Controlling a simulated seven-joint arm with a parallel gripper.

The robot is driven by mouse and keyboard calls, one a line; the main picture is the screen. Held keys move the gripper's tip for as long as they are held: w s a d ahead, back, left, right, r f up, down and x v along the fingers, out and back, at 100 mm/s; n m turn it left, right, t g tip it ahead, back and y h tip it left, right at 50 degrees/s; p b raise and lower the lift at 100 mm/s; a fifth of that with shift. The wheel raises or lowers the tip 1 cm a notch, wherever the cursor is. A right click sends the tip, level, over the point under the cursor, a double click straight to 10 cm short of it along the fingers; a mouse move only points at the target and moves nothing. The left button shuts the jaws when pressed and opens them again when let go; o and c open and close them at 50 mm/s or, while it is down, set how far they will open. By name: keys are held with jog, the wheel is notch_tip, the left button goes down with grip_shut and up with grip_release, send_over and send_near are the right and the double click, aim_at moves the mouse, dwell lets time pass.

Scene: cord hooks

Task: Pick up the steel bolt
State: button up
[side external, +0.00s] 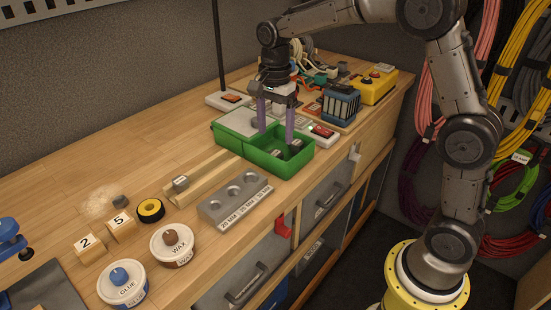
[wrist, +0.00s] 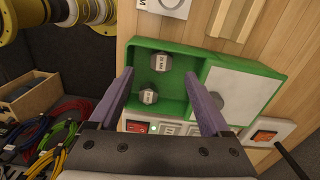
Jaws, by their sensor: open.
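My gripper (side external: 275,137) is open over the green tray (side external: 297,165), with its purple fingers pointing down. In the wrist view the fingers (wrist: 160,74) straddle the tray's open compartment. Two hex-headed steel bolts lie in that compartment: one (wrist: 161,62) close to the line between the fingertips, the other (wrist: 148,96) nearer my palm. They also show, small, in the side view (side external: 295,146). Nothing is held. Another grey round-headed piece (wrist: 217,99) sits on the tray's white section, partly hidden by the right finger. The labels on the heads are too small to read surely.
A grey block (side external: 236,198) with three round recesses and size labels stands in front of the tray. Another steel piece (side external: 181,183) rests by a wooden rail (side external: 205,182). Blue-grey modules (side external: 341,104) and a yellow button box (side external: 374,87) stand behind.

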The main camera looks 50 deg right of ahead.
aim_at(275, 153)
jog(key=f, duration=0.8)
jog(key=shift+w+d+f, duration=0.1)
jog(key=shift+d+f, duration=0.1)
jog(key=shift+f, duration=0.05)
grip_shut()
